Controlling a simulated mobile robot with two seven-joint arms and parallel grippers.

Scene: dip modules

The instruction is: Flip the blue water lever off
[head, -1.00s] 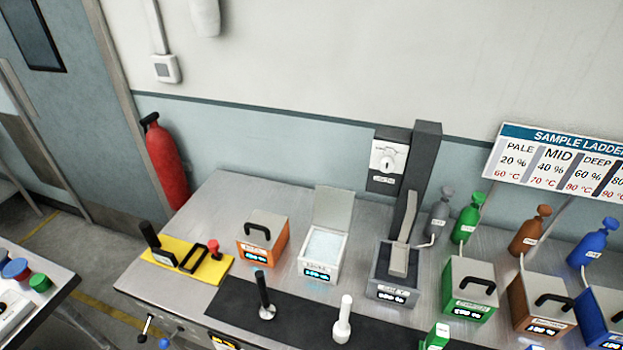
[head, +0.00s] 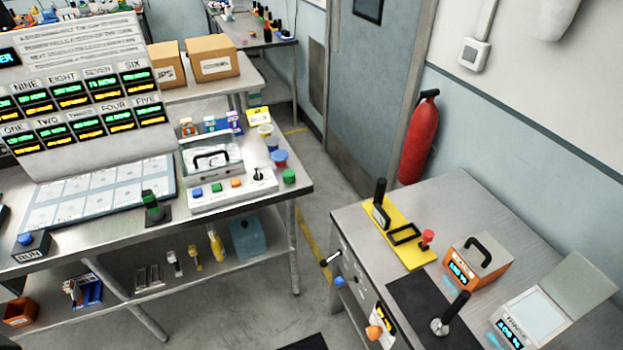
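A small lever with a blue ball end (head: 340,282) sticks out from the front face of the metal bench (head: 470,205) at the right in the head view. I take it as the blue water lever; its label and its on or off position are too small to tell. A dark-handled lever with a light tip (head: 330,259) sits just above it, and an orange knob (head: 374,332) is lower on the same face. Neither of my grippers is in view.
An aisle of bare floor (head: 320,215) separates this bench from the left bench (head: 255,195), which holds a display board and buttons. A yellow tray (head: 412,250), an orange box (head: 478,262) and a white box (head: 530,318) stand on the right bench. A red extinguisher (head: 420,140) is behind.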

